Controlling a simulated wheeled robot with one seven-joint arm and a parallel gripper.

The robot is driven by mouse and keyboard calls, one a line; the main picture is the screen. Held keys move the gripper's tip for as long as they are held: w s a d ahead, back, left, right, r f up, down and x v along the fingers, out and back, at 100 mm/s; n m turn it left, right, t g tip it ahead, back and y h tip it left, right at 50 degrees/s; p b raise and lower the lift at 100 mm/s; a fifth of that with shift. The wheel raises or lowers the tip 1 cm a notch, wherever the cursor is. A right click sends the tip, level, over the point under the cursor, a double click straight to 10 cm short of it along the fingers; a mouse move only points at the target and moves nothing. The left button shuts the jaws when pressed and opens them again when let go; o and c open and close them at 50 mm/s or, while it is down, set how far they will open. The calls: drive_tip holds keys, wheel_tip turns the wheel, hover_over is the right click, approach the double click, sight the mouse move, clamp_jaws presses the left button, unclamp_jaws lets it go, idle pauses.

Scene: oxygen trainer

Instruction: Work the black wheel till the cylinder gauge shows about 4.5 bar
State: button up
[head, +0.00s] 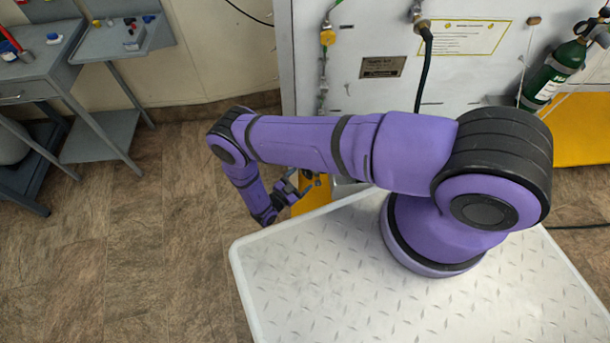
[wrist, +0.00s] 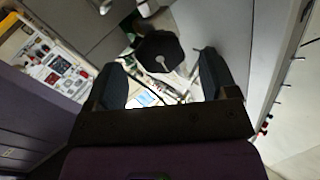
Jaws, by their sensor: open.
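The black wheel (wrist: 158,47) shows in the wrist view as a dark, many-sided knob with a pale mark near its middle. It lies ahead of my gripper, between the lines of the two fingers. My gripper (wrist: 164,72) is open, with a dark finger on each side and nothing held. I cannot tell whether either finger touches the wheel. In the head view my gripper (head: 303,186) is low, beside the pale panel, partly behind my own arm. The wheel is not discernible there. No cylinder gauge face can be read in either view.
A pale panel (head: 372,95) stands behind my arm, with a yellow-bordered sign (head: 465,37) and a dark hose (head: 423,75). A green cylinder (head: 552,78) is at the right. Grey carts (head: 105,95) stand at the left. The brown floor (head: 150,240) between is clear.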

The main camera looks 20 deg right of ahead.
drive_tip(key=v, duration=0.7)
drive_tip(key=shift+a, duration=0.25)
drive_tip(key=shift+s, duration=0.1)
idle(1.1)
